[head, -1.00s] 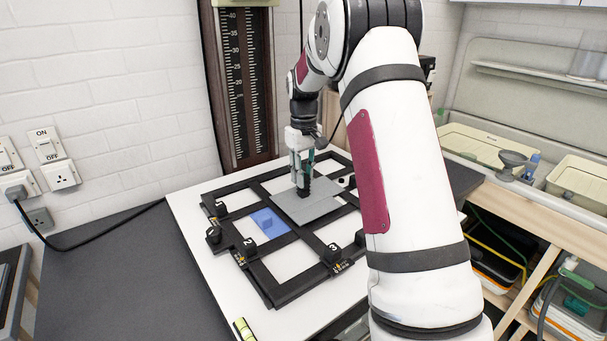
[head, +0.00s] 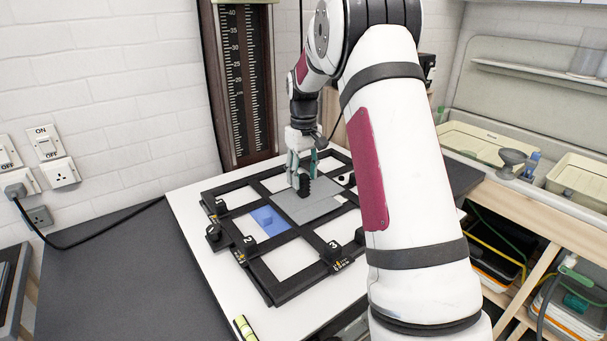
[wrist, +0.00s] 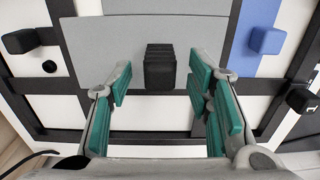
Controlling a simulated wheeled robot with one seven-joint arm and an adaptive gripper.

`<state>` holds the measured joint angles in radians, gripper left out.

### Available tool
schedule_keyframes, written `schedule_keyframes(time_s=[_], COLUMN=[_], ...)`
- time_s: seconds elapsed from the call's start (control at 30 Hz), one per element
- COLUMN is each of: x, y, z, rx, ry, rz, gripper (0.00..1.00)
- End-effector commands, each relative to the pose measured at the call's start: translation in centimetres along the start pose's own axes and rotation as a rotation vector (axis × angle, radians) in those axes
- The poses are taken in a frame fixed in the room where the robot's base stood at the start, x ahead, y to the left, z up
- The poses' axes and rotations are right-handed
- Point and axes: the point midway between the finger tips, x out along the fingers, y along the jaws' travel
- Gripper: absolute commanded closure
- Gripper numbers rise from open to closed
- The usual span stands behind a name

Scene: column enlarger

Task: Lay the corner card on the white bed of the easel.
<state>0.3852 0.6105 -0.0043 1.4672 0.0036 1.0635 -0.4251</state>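A flat grey card (head: 318,206) with a black block grip (head: 304,186) lies on the black-framed easel, near its middle; I take it to be the corner card. In the wrist view, the grey card (wrist: 100,45) overlaps dark frame bars, and its black grip (wrist: 159,68) stands between my fingers. My gripper (wrist: 158,80) is open, with a gap on both sides of the grip. The white bed (head: 292,258) shows through the frame's openings. My fingers hide part of the card in the head view.
A blue card (head: 268,218) with a blue knob lies left of the grey card. Black knobs and numbered tabs (head: 333,250) stand along the frame. A scale column (head: 243,90) rises behind the easel. A yellow-green level (head: 244,328) lies at the front edge.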

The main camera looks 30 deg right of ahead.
Motion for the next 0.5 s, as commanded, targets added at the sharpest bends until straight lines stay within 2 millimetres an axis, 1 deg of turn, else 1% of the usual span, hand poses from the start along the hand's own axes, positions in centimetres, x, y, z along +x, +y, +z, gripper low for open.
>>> schedule_keyframes(time_s=[0.37,0.5], x=[-0.01,-0.30], y=[0.00,0.00], z=[0.00,-0.01], rx=[0.000,0.000], ry=[0.000,0.000], rz=[0.000,0.000], gripper=[0.54,0.54])
